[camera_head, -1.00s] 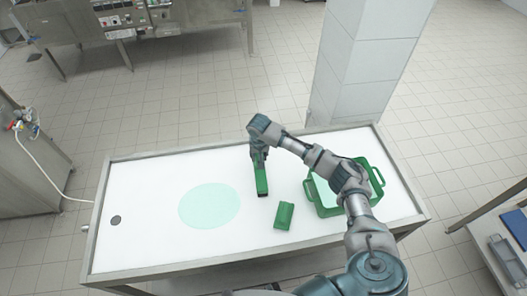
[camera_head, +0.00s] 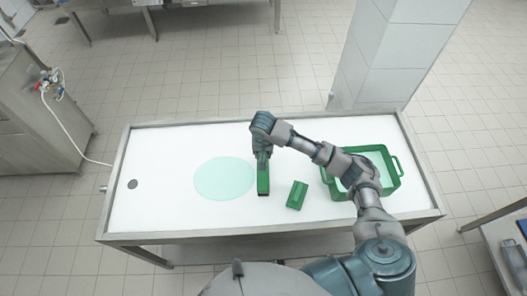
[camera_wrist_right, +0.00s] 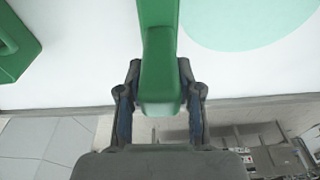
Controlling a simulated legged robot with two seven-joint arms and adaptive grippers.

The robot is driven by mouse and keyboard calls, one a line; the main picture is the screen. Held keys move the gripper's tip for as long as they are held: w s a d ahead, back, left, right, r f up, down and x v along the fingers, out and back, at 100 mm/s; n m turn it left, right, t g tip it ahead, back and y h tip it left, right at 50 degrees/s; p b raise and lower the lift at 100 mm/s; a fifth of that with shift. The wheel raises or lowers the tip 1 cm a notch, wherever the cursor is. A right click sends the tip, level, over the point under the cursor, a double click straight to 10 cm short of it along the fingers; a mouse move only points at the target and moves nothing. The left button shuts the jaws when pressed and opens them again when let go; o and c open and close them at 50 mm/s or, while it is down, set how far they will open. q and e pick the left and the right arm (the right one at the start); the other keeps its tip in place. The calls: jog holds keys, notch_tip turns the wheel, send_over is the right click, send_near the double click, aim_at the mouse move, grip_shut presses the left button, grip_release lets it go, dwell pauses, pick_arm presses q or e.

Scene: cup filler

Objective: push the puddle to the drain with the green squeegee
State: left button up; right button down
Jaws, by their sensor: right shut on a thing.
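The green squeegee (camera_head: 263,178) is in my right gripper (camera_head: 262,152), which is shut on its handle. In the right wrist view the handle (camera_wrist_right: 159,55) runs up from between the fingers of the gripper (camera_wrist_right: 160,100). The squeegee is just right of the puddle's right edge; I cannot tell if it touches the puddle or the table. The puddle (camera_head: 224,179) is a pale green oval on the white table, also seen in the right wrist view (camera_wrist_right: 250,18). The drain (camera_head: 132,184) is a dark round spot near the table's left end. My left gripper is not in view.
A small green block (camera_head: 297,194) lies right of the squeegee. A green bin with handles (camera_head: 397,181) stands at the table's right end, partly behind my right arm. The table (camera_head: 165,155) is bare between puddle and drain. A white pillar (camera_head: 385,60) stands behind the table.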

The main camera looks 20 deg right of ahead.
aim_at(263, 177)
jog(key=c, duration=1.5)
grip_release()
jog(key=shift+c, duration=0.2)
grip_shut()
jog(key=shift+w+a+f+n, duration=0.1)
jog(key=shift+a+f, duration=0.15)
jog(key=shift+f, duration=0.35)
jog(key=shift+w+a+f+n, duration=0.1)
jog(key=shift+a+f, duration=0.1)
jog(key=shift+f, duration=0.4)
jog(key=shift+a+f+n, duration=0.1)
jog(key=shift+a+f, duration=0.15)
jog(key=shift+f, duration=0.35)
